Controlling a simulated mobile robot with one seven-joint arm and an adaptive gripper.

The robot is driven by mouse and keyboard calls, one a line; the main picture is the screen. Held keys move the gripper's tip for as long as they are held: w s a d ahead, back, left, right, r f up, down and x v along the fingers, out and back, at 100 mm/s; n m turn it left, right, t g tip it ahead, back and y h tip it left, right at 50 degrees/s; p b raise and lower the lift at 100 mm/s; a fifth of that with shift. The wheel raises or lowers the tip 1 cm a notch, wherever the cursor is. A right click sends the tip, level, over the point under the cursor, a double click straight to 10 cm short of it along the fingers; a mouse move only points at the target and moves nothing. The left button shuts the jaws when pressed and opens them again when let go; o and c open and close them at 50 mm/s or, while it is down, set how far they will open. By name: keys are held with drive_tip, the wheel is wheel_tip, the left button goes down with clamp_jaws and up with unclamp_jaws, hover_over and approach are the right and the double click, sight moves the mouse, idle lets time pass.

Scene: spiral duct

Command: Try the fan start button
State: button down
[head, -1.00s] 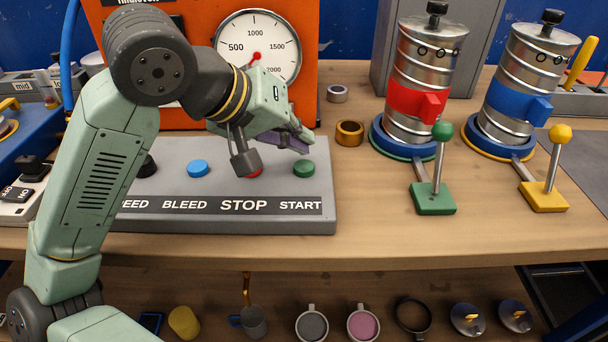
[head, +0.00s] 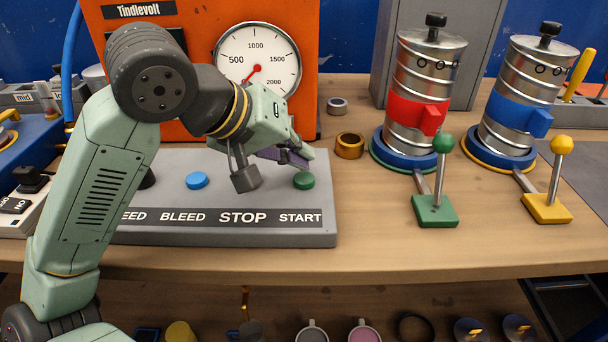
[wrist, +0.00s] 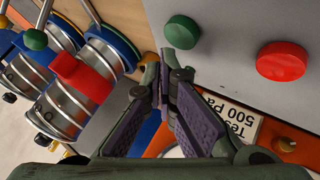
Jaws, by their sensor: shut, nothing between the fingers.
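The green START button (head: 303,181) sits at the right end of the grey control panel (head: 290,235). It also shows in the wrist view (wrist: 182,31), just beyond my fingertips. My gripper (head: 303,158) is shut and empty, its purple-padded fingers just above and behind the green button in the head view. In the wrist view, the fingertips (wrist: 170,68) meet close to the button's edge; I cannot tell whether they touch it. The red STOP button (wrist: 281,62) shows in the wrist view and is hidden behind my gripper in the head view.
A blue BLEED button (head: 197,180) is left of STOP. An orange cabinet with a round gauge (head: 258,62) stands behind the panel. Right of it are a brass ring (head: 349,145), red-banded and blue-banded canisters, and green (head: 435,210) and yellow levers. The bench front is clear.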

sight(299, 175)
drive_tip(key=shift+f+b, duration=0.2)
drive_tip(key=shift+b, duration=0.1)
idle(0.4)
drive_tip(key=shift+f+b, duration=0.25)
drive_tip(key=shift+b, duration=0.25)
drive_tip(key=shift+f+b, duration=0.4)
drive_tip(key=shift+b, duration=0.2)
idle(0.5)
drive_tip(key=shift+r, duration=0.15)
idle(0.3)
drive_tip(key=shift+r+p, duration=0.3)
drive_tip(key=shift+r, duration=0.4)
drive_tip(key=shift+r, duration=0.1)
drive_tip(key=shift+r+p, duration=1.35)
drive_tip(key=shift+r, duration=1.1)
